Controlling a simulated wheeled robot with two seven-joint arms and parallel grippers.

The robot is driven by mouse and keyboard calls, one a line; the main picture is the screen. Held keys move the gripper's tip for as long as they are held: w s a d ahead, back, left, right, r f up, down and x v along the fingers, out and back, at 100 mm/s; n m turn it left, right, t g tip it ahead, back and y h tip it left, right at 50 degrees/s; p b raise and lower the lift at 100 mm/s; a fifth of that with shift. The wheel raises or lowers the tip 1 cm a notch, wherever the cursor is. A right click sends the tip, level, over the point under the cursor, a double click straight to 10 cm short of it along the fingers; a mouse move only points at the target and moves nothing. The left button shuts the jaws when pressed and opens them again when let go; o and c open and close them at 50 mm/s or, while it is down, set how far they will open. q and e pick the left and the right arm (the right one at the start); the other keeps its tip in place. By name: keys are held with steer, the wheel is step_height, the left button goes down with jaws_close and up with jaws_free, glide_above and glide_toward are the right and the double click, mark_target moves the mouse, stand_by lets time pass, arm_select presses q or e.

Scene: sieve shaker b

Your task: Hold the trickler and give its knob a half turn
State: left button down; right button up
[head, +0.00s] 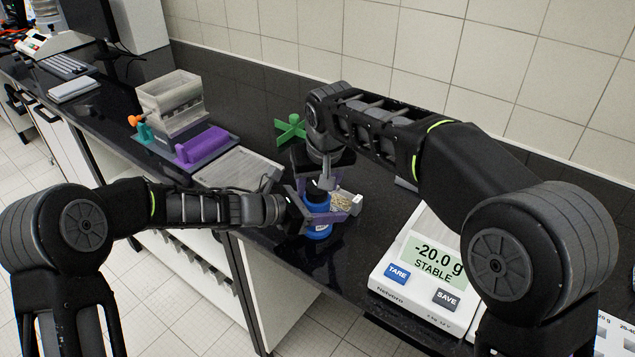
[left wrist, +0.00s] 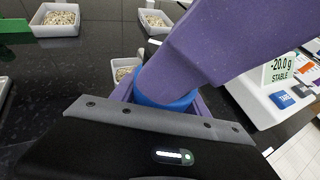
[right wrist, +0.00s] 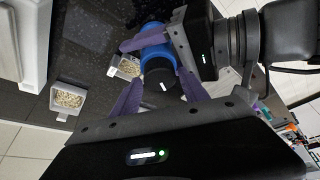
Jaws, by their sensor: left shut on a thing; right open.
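The trickler (head: 318,229) is an upright blue body over the black worktop; it also shows in the right wrist view (right wrist: 156,62), with its dark knob (right wrist: 163,79) facing the camera. My left gripper (head: 312,214) is shut on the blue body from the left. My right gripper (head: 322,172) comes from above, its purple fingers open on either side of the knob in the right wrist view (right wrist: 161,90); I cannot tell whether they touch it. In the left wrist view, purple finger parts hide most of the trickler, leaving a blue band (left wrist: 165,98).
A white balance (head: 418,285) reading -20.0 g stands to the right. A small tray of pellets (right wrist: 68,99) lies close to the trickler. A green cross-shaped piece (head: 290,129) stands behind, and a purple-and-grey device (head: 190,120) stands to the left. The worktop's front edge is close.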

steer(key=shift+c, duration=0.5)
steer(key=c, duration=1)
steer(key=shift+m, duration=0.4)
steer(key=m+h, duration=0.2)
steer(key=m, duration=0.3)
steer(key=shift+a, duration=0.2)
steer(key=m+h, duration=0.1)
steer(key=m, duration=0.2)
steer(key=m+g+h, duration=0.1)
steer(key=m, duration=0.2)
steer(key=shift+w+a+m, duration=0.1)
steer(key=shift+m, duration=0.2)
steer(key=shift+h, duration=0.3)
steer(key=shift+g, duration=0.3)
